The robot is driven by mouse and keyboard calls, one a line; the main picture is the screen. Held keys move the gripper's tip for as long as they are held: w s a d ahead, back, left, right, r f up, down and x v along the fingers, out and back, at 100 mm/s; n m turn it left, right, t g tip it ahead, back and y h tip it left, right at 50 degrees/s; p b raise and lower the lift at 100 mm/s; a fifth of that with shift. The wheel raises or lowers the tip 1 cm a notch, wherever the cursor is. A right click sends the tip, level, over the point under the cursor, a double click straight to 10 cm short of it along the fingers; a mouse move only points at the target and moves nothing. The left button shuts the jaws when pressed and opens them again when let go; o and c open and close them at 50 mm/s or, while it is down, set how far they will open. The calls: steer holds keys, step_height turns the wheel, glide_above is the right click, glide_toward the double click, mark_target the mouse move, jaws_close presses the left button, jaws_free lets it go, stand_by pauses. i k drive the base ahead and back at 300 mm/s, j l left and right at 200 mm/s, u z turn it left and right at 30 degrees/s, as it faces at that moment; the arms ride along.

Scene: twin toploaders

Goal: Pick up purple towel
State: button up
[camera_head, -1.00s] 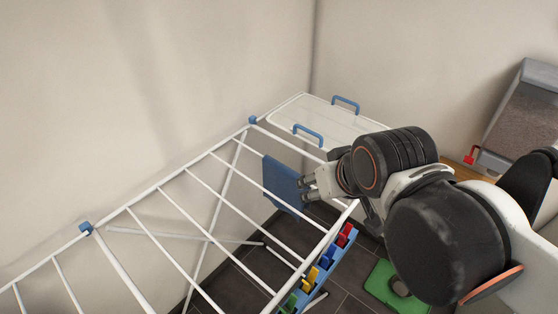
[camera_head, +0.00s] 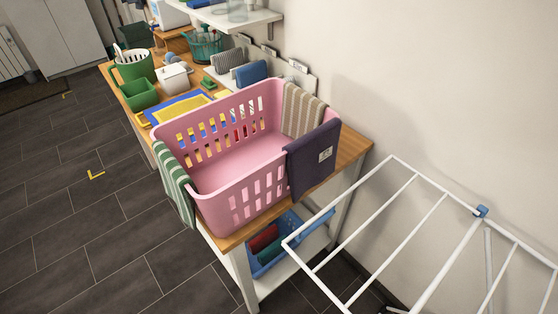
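A dark purple towel (camera_head: 314,160) with a small pale label hangs over the near right corner of a pink laundry basket (camera_head: 236,188). It drapes down the basket's outside, with its lower edge near the table's edge. The basket stands on a wooden-topped table (camera_head: 352,150). My gripper does not show in the current head view, so its state and place cannot be seen.
A beige striped towel (camera_head: 302,110) and a green striped towel (camera_head: 174,184) also hang on the basket. A white drying rack (camera_head: 415,208) stands close at the right. A blue crate (camera_head: 290,240) sits on the shelf below. Dark floor at left is open.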

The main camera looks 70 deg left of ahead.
mark_target(312, 158)
steer(key=u, duration=2.45)
steer(key=z, duration=2.2)
steer(key=u, duration=2)
steer(key=j+u, duration=0.1)
steer(key=i+j+z, duration=0.15)
steer(key=j, duration=0.15)
steer(key=i+j+z, duration=0.35)
steer(key=j, duration=0.25)
steer(key=i+j+z, duration=0.2)
steer(key=j, duration=0.15)
steer(key=k, duration=0.1)
